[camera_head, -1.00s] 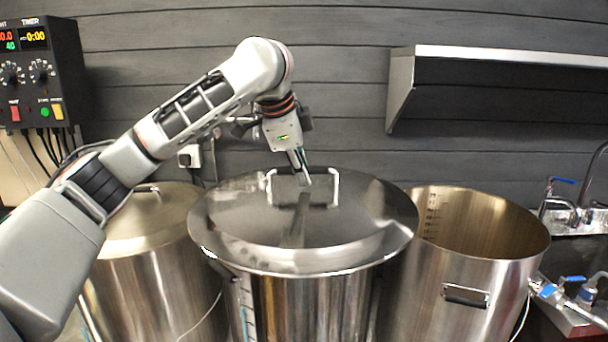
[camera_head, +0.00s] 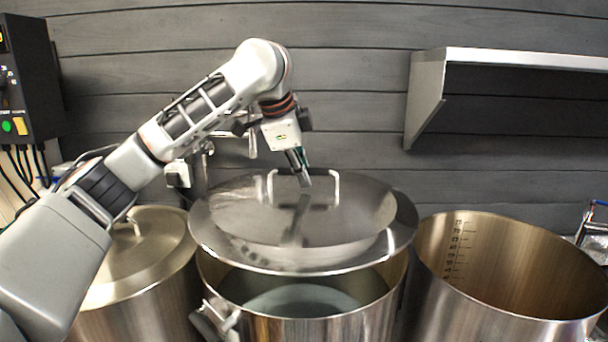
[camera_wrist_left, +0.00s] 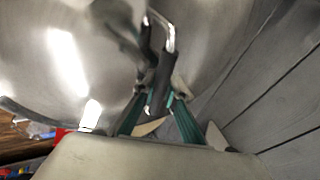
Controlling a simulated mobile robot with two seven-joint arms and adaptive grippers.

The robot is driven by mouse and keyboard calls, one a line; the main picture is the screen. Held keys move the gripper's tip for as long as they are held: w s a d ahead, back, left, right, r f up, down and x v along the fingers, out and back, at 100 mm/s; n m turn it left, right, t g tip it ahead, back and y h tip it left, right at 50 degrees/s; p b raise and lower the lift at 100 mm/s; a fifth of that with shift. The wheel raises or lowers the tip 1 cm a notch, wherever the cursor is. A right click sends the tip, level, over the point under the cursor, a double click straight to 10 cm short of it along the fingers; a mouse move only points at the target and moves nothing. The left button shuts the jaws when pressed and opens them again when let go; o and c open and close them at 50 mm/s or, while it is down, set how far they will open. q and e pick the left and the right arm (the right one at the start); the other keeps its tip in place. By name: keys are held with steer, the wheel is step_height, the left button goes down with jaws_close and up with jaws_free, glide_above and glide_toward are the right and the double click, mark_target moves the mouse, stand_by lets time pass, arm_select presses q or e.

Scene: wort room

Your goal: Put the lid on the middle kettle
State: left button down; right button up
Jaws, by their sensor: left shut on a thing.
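My left gripper (camera_head: 303,178) is shut on the handle of a round steel lid (camera_head: 245,230). In the left wrist view, the gripper (camera_wrist_left: 158,95) has its fingers around the dark grip of the handle (camera_wrist_left: 162,62). The lid hangs roughly level over the middle kettle (camera_head: 320,328), apart from the front of its rim. The kettle's open mouth shows below the lid's front edge, with pale contents inside. The lid hides the back of the kettle's rim. My right gripper is not in view.
A lidded kettle (camera_head: 130,305) stands at the left and an open kettle with volume marks (camera_head: 500,265) at the right, both close to the middle one. A control box (camera_head: 25,85) and a steel shelf (camera_head: 520,58) are on the wall behind.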

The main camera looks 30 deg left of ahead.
arm_select(q)
steer(key=shift+f, duration=4.1)
steer(key=c, duration=2)
jaws_free()
steer(key=shift+f, duration=0.25)
steer(key=v, duration=1.2)
steer(key=shift+a+r, duration=0.1)
steer(key=shift+r, duration=0.1)
